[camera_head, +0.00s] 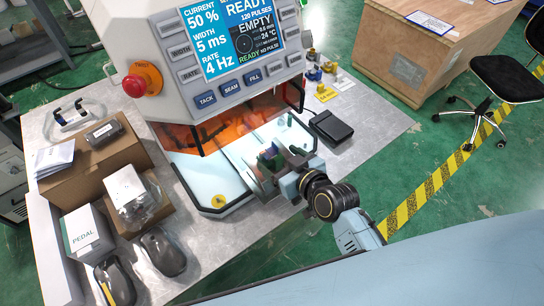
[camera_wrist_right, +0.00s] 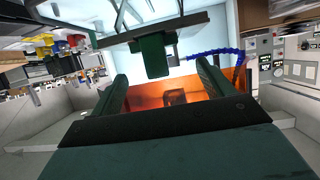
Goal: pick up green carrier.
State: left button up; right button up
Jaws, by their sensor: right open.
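The green carrier (camera_wrist_right: 151,57) shows in the right wrist view as a dark green block under a dark flat bar, above the middle of the picture. My right gripper (camera_wrist_right: 162,78) is open, its two fingers spread to either side with a gap between them. The carrier lies ahead of that gap; I cannot tell whether it touches the fingers. In the head view my right gripper (camera_head: 276,162) reaches into the front opening of the welding machine (camera_head: 215,75), and the small green parts there are hard to tell apart. My left gripper is not in view.
The machine's orange window (camera_head: 225,128) and pale side walls are close around my right gripper. A black pedal (camera_head: 331,127) lies to its right. Boxes (camera_head: 90,232) and dark mice-like items (camera_head: 162,250) crowd the table's left. A wooden crate (camera_head: 420,55) stands beyond.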

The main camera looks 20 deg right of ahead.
aim_at(276, 158)
jog(key=shift+f+x, duration=0.15)
jog(key=shift+x, duration=1.3)
jog(key=shift+f+x, duration=0.15)
jog(key=shift+x, duration=1.25)
jog(key=shift+s, duration=0.15)
jog(key=shift+d, duration=0.1)
jog(key=c, duration=1.1)
